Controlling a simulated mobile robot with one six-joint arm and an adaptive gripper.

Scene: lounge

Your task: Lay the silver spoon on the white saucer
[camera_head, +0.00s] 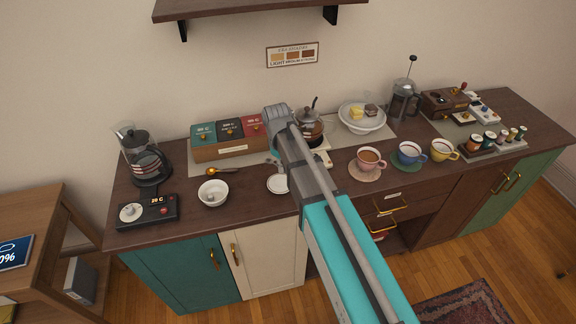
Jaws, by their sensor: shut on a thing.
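The white saucer (278,184) lies on the dark wooden counter, just left of my arm, which partly covers it. A small silver piece that looks like the silver spoon (273,162) shows at the upper edge of the saucer, beside my arm. My gripper (276,150) is mostly hidden behind my wrist and arm, near the saucer's far side. It is shut on the spoon. I cannot tell whether the spoon touches the saucer.
A gold-coloured spoon (222,170) and a white bowl (213,193) lie to the left. Behind stands a box of coloured packs (229,142). A kettle (308,126) is close right of my wrist. Cups, including a pink one (370,160), stand further right.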

